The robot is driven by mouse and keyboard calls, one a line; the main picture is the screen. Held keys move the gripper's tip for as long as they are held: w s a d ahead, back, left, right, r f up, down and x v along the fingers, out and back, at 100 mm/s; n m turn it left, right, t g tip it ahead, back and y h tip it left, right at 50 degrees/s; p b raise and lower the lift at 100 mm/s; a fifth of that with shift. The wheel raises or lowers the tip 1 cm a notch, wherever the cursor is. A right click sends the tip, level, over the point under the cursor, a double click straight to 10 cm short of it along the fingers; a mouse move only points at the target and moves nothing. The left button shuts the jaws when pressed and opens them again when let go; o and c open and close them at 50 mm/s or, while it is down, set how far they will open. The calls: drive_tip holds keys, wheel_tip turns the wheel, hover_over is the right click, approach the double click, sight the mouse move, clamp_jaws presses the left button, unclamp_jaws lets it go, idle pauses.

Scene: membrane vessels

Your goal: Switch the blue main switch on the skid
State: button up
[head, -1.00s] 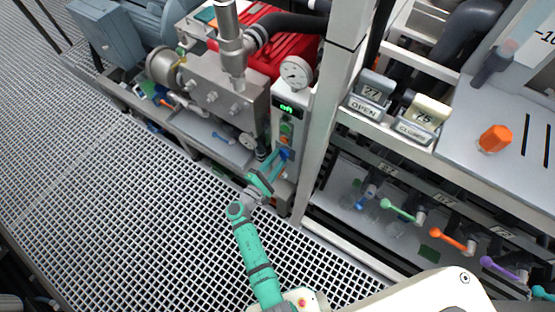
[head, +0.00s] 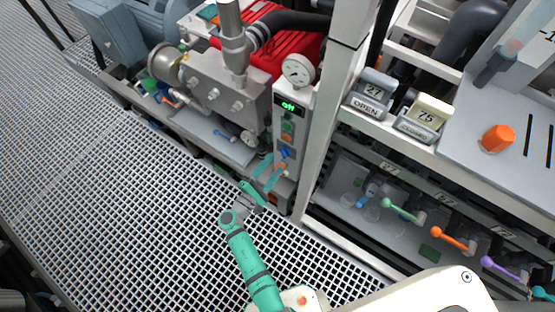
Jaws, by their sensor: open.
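The blue main switch (head: 285,153) is on the front of a narrow light-grey control panel (head: 291,118) on the skid. It sits below a green and a red button, under a small display (head: 289,106) that reads "off" in green. The switch is small in view, and I cannot tell its exact handle angle. My gripper (head: 270,172) is open and empty, its two teal fingers pointing up at the panel. It is just below and left of the switch, apart from it. The fingers partly cover the lower panel, where a small orange part shows.
A round gauge (head: 298,69) sits above the panel. A white post (head: 328,125) stands close on its right. Beyond it, coloured valve levers, including a green one (head: 398,209), line a lower shelf. The grating floor (head: 120,190) at left is clear.

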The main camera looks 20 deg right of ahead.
drive_tip(key=v, duration=0.6)
idle(0.5)
drive_tip(key=s+f+m+g+y, duration=0.1)
drive_tip(key=s+f+y, duration=0.4)
drive_tip(key=s+f, duration=0.45)
drive_tip(key=s+a+m+y, duration=0.3)
drive_tip(key=s+a+y, duration=0.15)
drive_tip(key=s, duration=0.55)
drive_tip(key=s+a+r+m+t+y, duration=0.1)
drive_tip(key=s+r+m, duration=0.2)
drive_tip(key=r, duration=0.7)
drive_tip(key=s+a+r+m+t+y, duration=0.1)
drive_tip(key=s+r+m+t+y, duration=0.1)
drive_tip(key=r, duration=0.8)
drive_tip(key=s+a+r+m+t+y, duration=0.1)
drive_tip(key=s+r+m, duration=0.3)
drive_tip(key=r, duration=0.6)
drive_tip(key=shift+a+m+t+y, duration=0.35)
drive_tip(key=shift+a+m+t, duration=0.05)
drive_tip(key=shift+t, duration=0.3)
